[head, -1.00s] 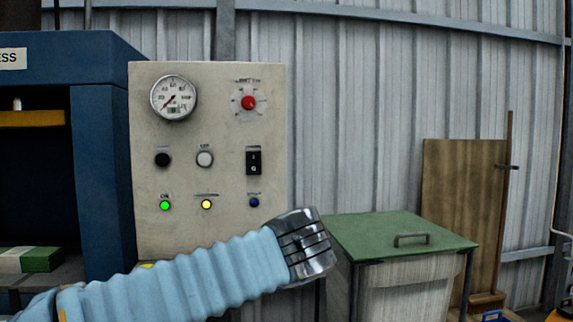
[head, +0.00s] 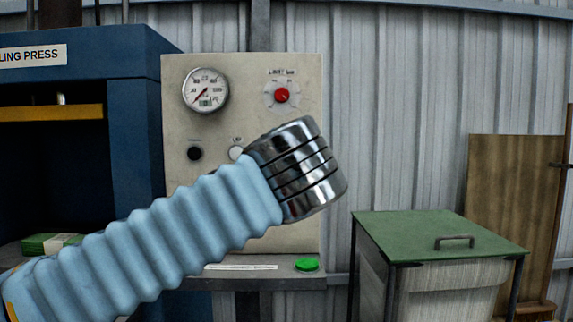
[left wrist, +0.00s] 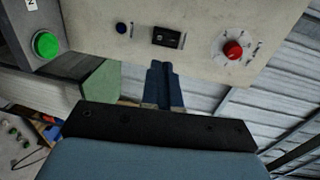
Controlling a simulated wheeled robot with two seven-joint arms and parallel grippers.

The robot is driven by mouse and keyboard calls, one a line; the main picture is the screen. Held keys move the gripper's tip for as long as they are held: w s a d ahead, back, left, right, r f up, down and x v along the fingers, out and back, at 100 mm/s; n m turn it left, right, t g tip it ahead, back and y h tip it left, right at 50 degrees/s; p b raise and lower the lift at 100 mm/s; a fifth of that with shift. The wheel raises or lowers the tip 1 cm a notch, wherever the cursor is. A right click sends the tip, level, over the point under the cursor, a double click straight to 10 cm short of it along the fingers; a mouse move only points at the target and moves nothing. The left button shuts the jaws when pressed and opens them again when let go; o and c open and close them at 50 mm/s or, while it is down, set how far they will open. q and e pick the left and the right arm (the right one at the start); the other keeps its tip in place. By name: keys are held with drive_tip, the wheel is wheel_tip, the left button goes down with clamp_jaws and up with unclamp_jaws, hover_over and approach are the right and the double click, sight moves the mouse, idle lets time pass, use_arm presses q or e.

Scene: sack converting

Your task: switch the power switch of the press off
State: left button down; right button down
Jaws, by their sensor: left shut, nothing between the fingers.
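The power switch is a black rocker (left wrist: 168,37) on the press's beige control panel (left wrist: 195,15); it shows in the left wrist view, and which side is pressed I cannot tell. In the head view my left arm's wrist hides it. My left gripper (left wrist: 160,66) has its dark fingers shut and empty, their tips just short of the switch in the wrist view; contact is not clear. In the head view the panel (head: 238,70) stands beside the blue press (head: 135,130). My right gripper is not in view.
A red knob (head: 282,95), gauge (head: 205,90) and black button (head: 194,153) sit on the panel. A green button (head: 306,264) is on the ledge below. A green-lidded bin (head: 440,237) stands to the right, before a wooden board (head: 515,190).

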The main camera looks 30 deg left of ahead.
use_arm(q)
drive_tip(key=p+x, duration=0.1)
drive_tip(key=x, duration=1)
drive_tip(key=shift+w, duration=0.3)
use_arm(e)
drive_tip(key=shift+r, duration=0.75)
use_arm(q)
drive_tip(key=shift+w+a+f, duration=0.1)
drive_tip(key=shift+w+a, duration=0.05)
drive_tip(key=shift+a, duration=0.05)
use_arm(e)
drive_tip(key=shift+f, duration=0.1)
